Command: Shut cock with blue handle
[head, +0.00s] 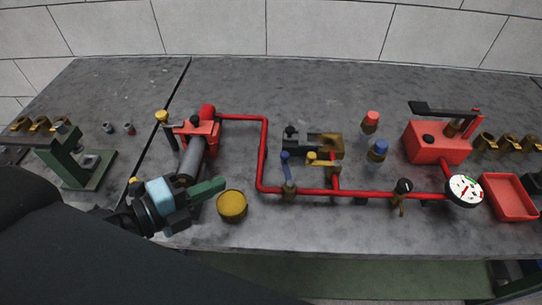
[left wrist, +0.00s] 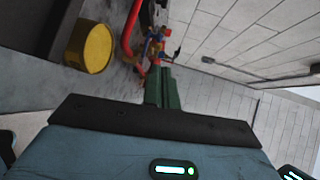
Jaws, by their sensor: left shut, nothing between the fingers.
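My right gripper is not in view.
A yellow round tin (head: 232,206) stands just below my left fingers. A yellow-handled cock (head: 320,159) is close right of the blue handle.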

